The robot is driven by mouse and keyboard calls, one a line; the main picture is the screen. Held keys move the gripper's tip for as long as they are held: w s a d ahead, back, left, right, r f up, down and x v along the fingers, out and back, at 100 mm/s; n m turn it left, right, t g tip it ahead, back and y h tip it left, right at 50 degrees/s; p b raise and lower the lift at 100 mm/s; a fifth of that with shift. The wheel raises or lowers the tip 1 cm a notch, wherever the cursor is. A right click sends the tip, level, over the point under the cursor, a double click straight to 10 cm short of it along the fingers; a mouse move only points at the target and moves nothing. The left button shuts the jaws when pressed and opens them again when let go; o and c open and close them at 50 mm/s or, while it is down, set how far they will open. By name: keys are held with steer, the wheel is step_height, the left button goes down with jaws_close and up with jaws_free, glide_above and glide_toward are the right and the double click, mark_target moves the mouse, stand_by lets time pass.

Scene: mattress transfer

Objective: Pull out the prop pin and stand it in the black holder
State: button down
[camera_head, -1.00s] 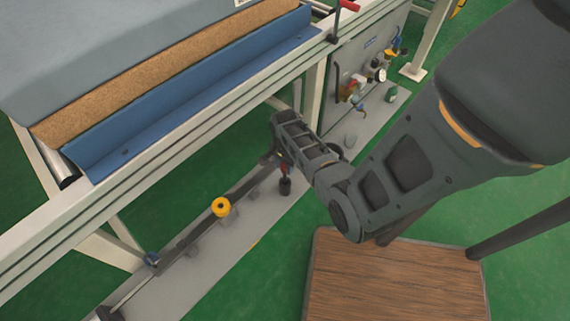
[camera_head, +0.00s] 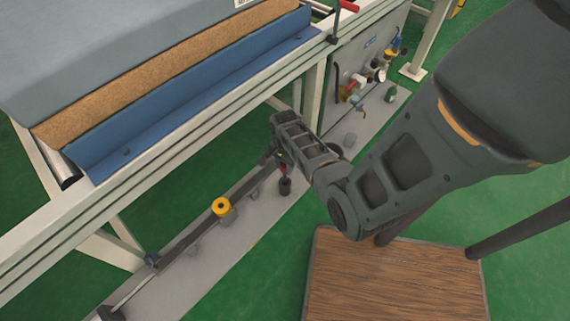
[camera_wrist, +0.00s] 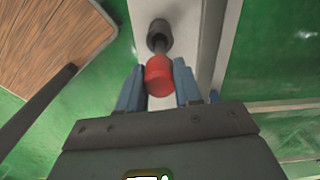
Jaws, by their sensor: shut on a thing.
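The prop pin has a red grip (camera_wrist: 159,78), which sits between the two blue fingers of my gripper (camera_wrist: 159,68) in the wrist view. My gripper is shut on it. A dark shaft shows beyond the red grip, in line with the black holder (camera_wrist: 158,32). I cannot tell how far the shaft is inside the holder. In the head view the black holder (camera_head: 285,187) stands on the grey floor-level beam. A bit of red of the pin (camera_head: 283,171) shows just above it, under my gripper, which hides most of the pin.
A yellow knob (camera_head: 221,206) sits on the dark bar along the grey beam. The white frame (camera_head: 130,195) with a blue ledge (camera_head: 190,105) and mattress (camera_head: 110,45) rises at the left. A wooden platform (camera_head: 395,280) lies at the lower right. Valves (camera_head: 357,90) are at the back.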

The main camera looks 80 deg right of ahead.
mark_target(285, 180)
steer(key=shift+f+b, duration=3.05)
steer(key=shift+f, duration=0.65)
steer(key=c, duration=0.7)
jaws_free()
steer(key=shift+r, duration=0.1)
steer(key=shift+r+p, duration=1.05)
steer(key=shift+r, duration=2.8)
steer(key=shift+a, duration=0.1)
